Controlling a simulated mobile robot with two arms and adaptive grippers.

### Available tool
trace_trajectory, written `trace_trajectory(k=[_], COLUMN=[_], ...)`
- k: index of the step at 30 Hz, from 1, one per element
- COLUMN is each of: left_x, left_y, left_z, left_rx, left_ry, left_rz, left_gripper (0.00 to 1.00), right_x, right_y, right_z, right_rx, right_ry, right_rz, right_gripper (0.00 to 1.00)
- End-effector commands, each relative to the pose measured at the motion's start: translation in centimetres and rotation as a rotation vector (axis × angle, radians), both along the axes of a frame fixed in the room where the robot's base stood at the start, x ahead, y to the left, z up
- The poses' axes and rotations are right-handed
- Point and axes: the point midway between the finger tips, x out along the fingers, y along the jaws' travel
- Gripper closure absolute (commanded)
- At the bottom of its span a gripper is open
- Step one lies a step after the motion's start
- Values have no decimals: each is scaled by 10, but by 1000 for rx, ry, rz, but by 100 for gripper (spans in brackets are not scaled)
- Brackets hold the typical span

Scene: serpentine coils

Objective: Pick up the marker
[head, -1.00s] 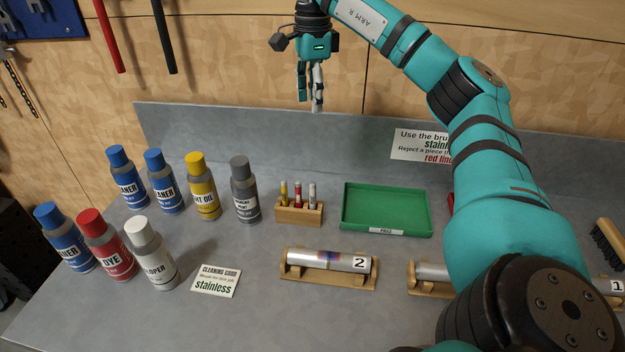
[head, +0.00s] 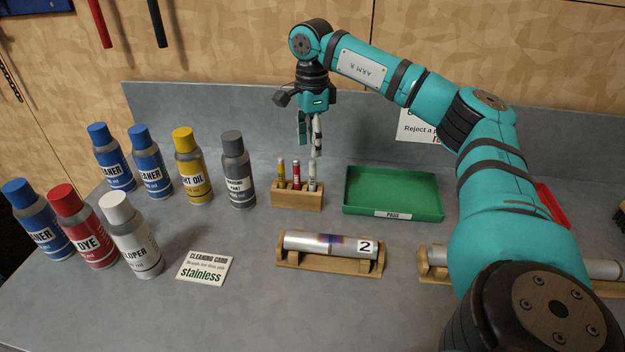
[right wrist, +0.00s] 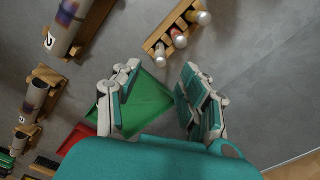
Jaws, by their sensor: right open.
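Several markers stand upright in a small wooden holder (head: 297,198): a yellow one (head: 281,172), a red one (head: 296,175) and a grey-white one (head: 312,175). The holder also shows at the top of the right wrist view (right wrist: 156,38), its markers seen from above. My right gripper (head: 309,145) points down, open and empty, just above and behind the grey-white marker in the head view. In the right wrist view its fingers (right wrist: 160,92) are apart, with the markers beyond them. My left gripper is not in view.
A green tray (head: 393,209) lies right of the holder. Several spray cans stand at left, the grey one (head: 238,180) nearest the holder. A metal tube (head: 320,244) on a wooden cradle sits in front, beside a cleaning card (head: 205,267). A red tray (head: 553,208) is partly hidden by my arm.

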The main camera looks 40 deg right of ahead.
Motion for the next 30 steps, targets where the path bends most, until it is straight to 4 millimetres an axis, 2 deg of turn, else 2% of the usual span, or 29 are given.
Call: trace_trajectory(k=[3,11,16,21,29,30], left_x=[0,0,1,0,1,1], left_y=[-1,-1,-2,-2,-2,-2], left_z=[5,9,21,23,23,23], left_rx=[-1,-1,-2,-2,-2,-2], left_ry=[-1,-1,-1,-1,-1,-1], left_rz=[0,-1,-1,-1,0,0], left_gripper=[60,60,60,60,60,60], right_x=[-1,0,-1,0,0,0], right_y=[0,0,-2,-2,-2,-2], right_z=[-20,-39,-62,-84,-88,-88], right_rx=[0,0,0,0,0,0], right_ry=[2,1,4,1,0,0], right_rz=[0,0,0,0,0,0], right_gripper=[57,57,57,57,57,61])
